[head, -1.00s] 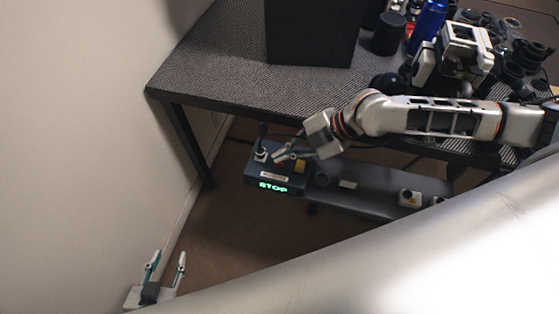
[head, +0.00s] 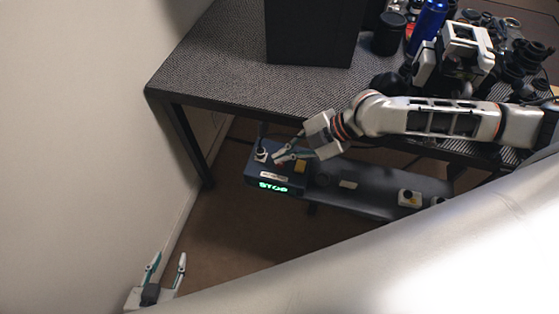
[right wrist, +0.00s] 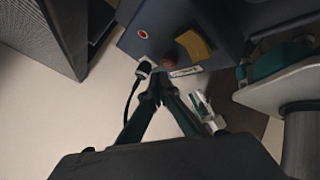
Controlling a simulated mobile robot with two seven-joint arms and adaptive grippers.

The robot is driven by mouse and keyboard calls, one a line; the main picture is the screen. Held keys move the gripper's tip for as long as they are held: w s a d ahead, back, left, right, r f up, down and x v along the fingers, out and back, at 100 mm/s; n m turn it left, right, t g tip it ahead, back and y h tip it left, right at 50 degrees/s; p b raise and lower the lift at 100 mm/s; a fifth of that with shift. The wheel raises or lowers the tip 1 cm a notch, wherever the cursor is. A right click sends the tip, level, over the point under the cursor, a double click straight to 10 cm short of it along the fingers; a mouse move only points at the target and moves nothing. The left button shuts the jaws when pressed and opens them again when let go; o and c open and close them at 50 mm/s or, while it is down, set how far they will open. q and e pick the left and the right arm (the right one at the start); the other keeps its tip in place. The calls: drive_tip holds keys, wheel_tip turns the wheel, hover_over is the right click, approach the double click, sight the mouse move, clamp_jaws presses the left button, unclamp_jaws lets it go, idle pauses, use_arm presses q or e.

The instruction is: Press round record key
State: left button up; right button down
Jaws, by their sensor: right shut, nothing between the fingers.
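A dark control box (head: 262,174) with a lit green STOP display (head: 272,187) sits below the table's front edge. In the right wrist view its face (right wrist: 160,20) carries a yellow square key (right wrist: 193,45), a small red round spot with a pale ring (right wrist: 143,34) and a dull reddish part (right wrist: 172,61). I cannot tell which of these round parts is the record key. My right gripper (head: 278,158) is shut and empty, its tips over the box face; it also shows in the right wrist view (right wrist: 156,86). Contact is unclear. My left gripper (head: 168,256) is open and empty at lower left.
A white plug (right wrist: 144,68) with a dark cable is close to the right fingertips. A low dark shelf (head: 370,185) extends right of the box, with a yellow-topped switch (head: 409,198).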

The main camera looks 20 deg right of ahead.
sight(283, 164)
use_arm(q)
drive_tip(key=shift+s+f, duration=0.1)
drive_tip(key=shift+f, duration=0.15)
use_arm(e)
drive_tip(key=shift+f, duration=0.3)
